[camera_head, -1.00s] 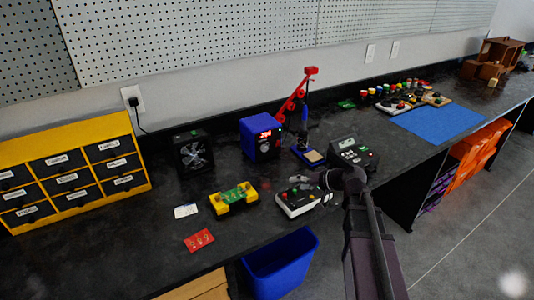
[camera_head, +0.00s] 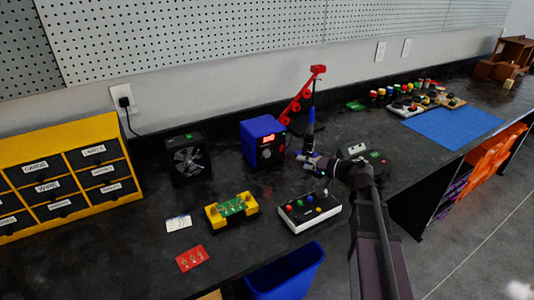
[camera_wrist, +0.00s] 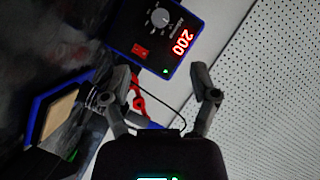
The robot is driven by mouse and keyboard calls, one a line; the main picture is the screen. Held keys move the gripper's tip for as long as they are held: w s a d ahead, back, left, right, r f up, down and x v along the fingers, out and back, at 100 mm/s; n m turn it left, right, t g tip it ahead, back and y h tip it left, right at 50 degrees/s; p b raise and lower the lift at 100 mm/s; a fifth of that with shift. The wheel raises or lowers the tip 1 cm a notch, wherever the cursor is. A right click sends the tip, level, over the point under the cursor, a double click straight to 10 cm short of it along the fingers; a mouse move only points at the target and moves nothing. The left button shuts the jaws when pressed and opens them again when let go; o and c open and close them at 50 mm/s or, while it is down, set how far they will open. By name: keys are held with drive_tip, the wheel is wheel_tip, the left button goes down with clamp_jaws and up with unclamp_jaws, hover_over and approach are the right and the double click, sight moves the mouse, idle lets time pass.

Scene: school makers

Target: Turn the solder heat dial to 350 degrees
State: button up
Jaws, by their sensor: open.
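The solder station (camera_head: 262,140) is a blue box with a black front, standing at the back of the black bench in the head view. In the wrist view its front panel (camera_wrist: 125,28) shows a red display (camera_wrist: 182,42) reading 200, a red switch (camera_wrist: 139,50) and a green light. The grey heat dial (camera_wrist: 160,18) lies near the picture's top edge. My gripper (camera_wrist: 166,84) is open and empty, its two fingers apart and pointing toward the panel, not touching the dial. In the head view my gripper (camera_head: 306,159) is right of the station.
A red arm-like stand (camera_head: 298,100) rises behind the station. A black fan (camera_head: 188,160) stands to its left. A yellow holder with a green board (camera_head: 232,209) and a button box (camera_head: 309,211) lie in front. A yellow drawer cabinet (camera_head: 135,190) is at left.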

sight(268, 155)
drive_tip(key=shift+w+d+r, duration=0.1)
drive_tip(key=shift+w+d, duration=0.05)
drive_tip(key=shift+w, duration=0.05)
idle(0.3)
drive_tip(key=b+x, duration=0.3)
drive_tip(key=x, duration=1.1)
clamp_jaws()
